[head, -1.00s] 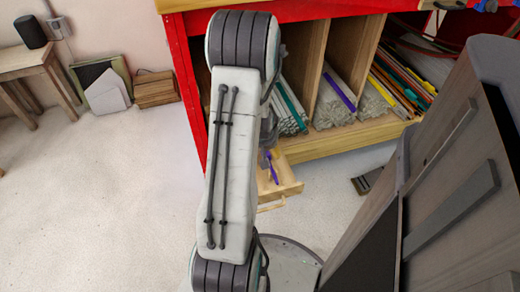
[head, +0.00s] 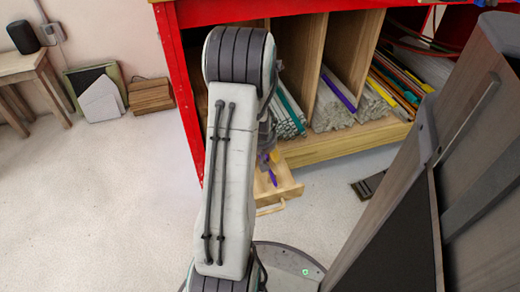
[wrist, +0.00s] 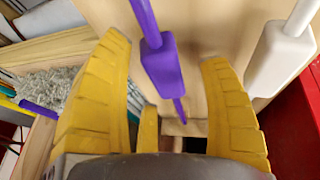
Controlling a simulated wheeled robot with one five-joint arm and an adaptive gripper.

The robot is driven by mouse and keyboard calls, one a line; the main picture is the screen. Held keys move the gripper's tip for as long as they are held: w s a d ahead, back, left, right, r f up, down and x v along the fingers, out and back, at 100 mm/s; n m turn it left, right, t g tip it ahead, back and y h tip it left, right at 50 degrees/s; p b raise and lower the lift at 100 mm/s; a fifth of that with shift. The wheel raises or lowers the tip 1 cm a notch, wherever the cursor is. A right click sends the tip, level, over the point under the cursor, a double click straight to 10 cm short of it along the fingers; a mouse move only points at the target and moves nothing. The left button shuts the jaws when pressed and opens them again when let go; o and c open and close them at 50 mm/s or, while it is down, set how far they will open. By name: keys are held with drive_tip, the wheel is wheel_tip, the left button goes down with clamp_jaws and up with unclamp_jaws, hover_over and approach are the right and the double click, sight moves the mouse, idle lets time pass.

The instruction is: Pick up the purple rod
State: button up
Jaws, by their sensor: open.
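A purple piece with a thick block and thin shaft (wrist: 163,68) stands out between my gripper's fingers in the wrist view, with no clear contact. It also shows near the small wooden drawer (head: 285,190) in the head view. A second purple rod (head: 339,91) lies on the clear rods in a shelf compartment; a purple end also shows at the left of the wrist view (wrist: 38,108). My gripper (wrist: 166,52) has its yellow fingers spread apart. In the head view my arm hides most of it.
A white piece of similar shape (wrist: 283,55) is just right of the fingers. The red-framed shelf (head: 185,100) has wooden dividers and bundles of coloured rods (head: 398,82). A large brown panel (head: 455,190) stands close on the right. The floor (head: 90,210) at left is clear.

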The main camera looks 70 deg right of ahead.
drive_tip(key=shift+o, duration=0.2)
drive_tip(key=c, duration=1.4)
drive_tip(key=shift+o, duration=0.2)
drive_tip(key=shift+r, duration=0.1)
